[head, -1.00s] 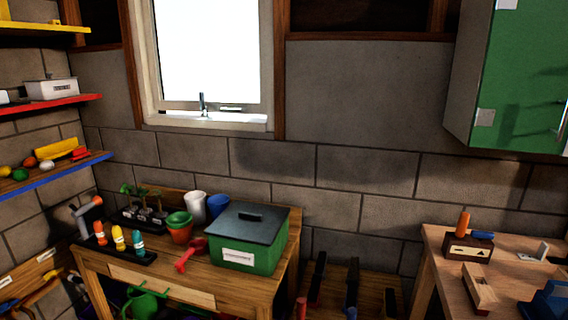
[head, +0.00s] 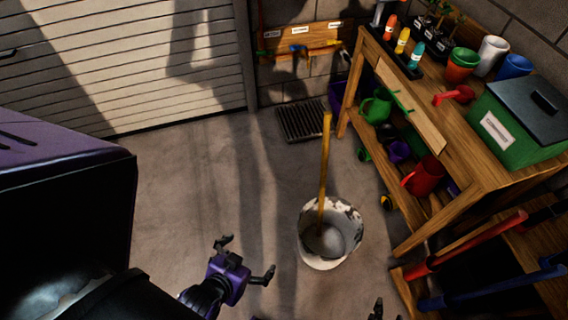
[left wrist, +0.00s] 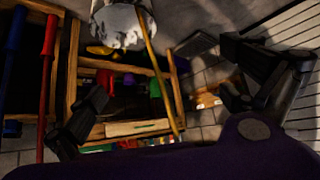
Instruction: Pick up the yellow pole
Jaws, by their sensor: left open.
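The yellow pole (head: 324,165) stands nearly upright in a worn white bucket (head: 320,262) on the floor. Its lower end is inside the bucket. My left gripper (head: 248,257) is open and empty, to the left of the bucket and apart from the pole. In the left wrist view the pole (left wrist: 158,75) crosses the gap between the spread fingers, farther off, and the bucket (left wrist: 118,28) shows at the top. Only dark finger parts of my right gripper (head: 380,309) show at the bottom edge of the head view; its jaw state is unclear.
A wooden workbench (head: 462,155) with pots, a green box (head: 500,130) and a lower shelf stands right of the bucket. A red bar (head: 465,245) lies at lower right. A floor grate (head: 302,122) lies behind the pole.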

